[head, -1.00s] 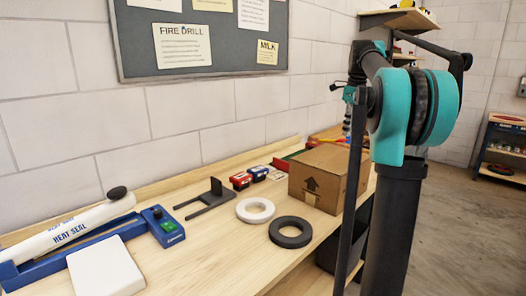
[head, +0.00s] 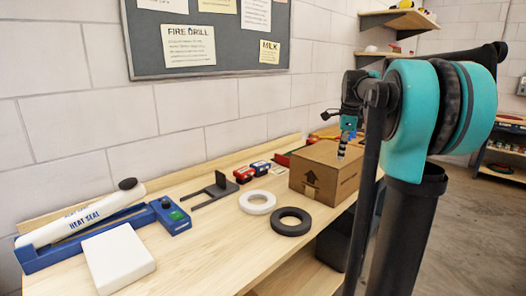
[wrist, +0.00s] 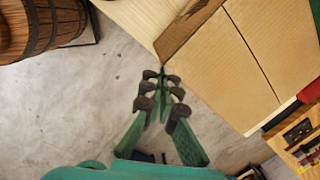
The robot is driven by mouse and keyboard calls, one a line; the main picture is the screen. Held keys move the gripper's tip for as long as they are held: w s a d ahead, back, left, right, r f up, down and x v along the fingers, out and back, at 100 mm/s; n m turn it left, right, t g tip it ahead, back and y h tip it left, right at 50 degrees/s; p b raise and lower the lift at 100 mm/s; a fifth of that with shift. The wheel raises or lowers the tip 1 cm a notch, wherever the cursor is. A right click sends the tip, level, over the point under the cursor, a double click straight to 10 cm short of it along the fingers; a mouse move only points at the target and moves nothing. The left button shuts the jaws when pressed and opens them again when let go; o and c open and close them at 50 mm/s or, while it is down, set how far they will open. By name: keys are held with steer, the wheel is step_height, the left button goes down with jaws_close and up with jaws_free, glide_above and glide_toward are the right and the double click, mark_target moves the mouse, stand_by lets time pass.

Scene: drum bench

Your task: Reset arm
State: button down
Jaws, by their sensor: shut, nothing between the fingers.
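My arm rises at the right of the head view, and its end hangs over the bench near the cardboard box (head: 322,182). My gripper (head: 342,150) is small there, and its fingers overlap the top of the box in the picture; I cannot tell the gap between them. In the wrist view my gripper (wrist: 162,76) has its green fingers drawn together at the dark tips, with nothing between them. The box (wrist: 235,65) fills the upper right of that view, with a dark seam across its top.
The bench (head: 215,250) holds a heat sealer (head: 85,235), a white block (head: 118,260), a black bracket (head: 215,190), a white ring (head: 257,202) and a black ring (head: 291,222). A wooden barrel (wrist: 45,28) stands on the floor at upper left in the wrist view.

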steer(key=s+a+f+n+t, duration=0.1)
steer(key=s+a+f+n, duration=0.2)
steer(key=s+f+n, duration=0.4)
steer(key=s+a+f+n, duration=0.2)
steer(key=s+f+n, duration=0.5)
steer(key=s+f, duration=0.4)
steer(key=s+a+f+n+t, duration=0.1)
steer(key=s+a+f+n, duration=0.2)
steer(key=s+f+n, duration=0.4)
step_height(320, 180, down, 4)
steer(key=s, duration=0.2)
steer(key=shift+s+a+f+t, duration=0.25)
steer(key=shift+s+a+t, duration=0.05)
